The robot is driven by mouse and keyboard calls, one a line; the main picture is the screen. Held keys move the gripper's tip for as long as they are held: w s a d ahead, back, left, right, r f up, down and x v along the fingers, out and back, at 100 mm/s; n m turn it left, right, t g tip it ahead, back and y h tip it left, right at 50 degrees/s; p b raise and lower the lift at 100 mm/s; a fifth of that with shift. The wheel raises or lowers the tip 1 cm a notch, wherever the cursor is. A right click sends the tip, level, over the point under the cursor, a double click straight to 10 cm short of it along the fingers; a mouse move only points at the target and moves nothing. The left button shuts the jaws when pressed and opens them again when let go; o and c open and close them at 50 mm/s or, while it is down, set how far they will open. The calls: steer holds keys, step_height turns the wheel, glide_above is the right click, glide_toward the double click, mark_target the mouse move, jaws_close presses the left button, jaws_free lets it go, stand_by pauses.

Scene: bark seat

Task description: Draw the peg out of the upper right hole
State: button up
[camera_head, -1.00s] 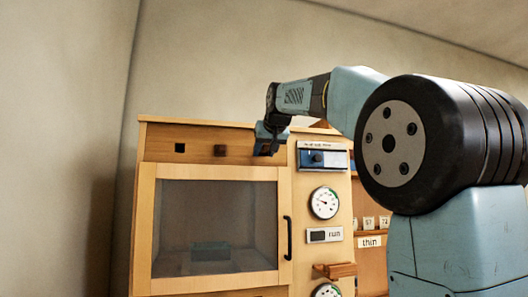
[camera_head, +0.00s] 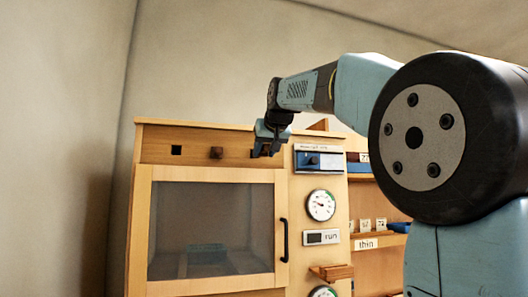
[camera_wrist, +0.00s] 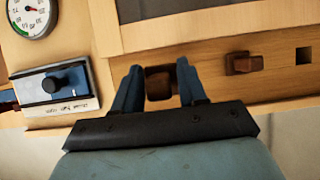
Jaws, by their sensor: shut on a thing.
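In the head view, the wooden cabinet (camera_head: 155,190) has a top strip with a dark square hole (camera_head: 177,150) at the left and a brown peg (camera_head: 216,152) in the middle. My gripper (camera_head: 264,150) is at the right end of that strip. In the wrist view, which shows the cabinet upside down, my gripper (camera_wrist: 158,83) has its two blue fingers on either side of a brown peg (camera_wrist: 159,88) and is shut on it. How far this peg sits in its hole cannot be told. The middle peg also shows in the wrist view (camera_wrist: 243,63), apart from the fingers.
A glazed door (camera_head: 210,225) with a black handle (camera_head: 284,240) lies below the strip. Shelves with small cards stand further right.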

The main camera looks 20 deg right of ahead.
steer(key=shift+s, duration=1.1)
steer(key=shift+w, duration=0.1)
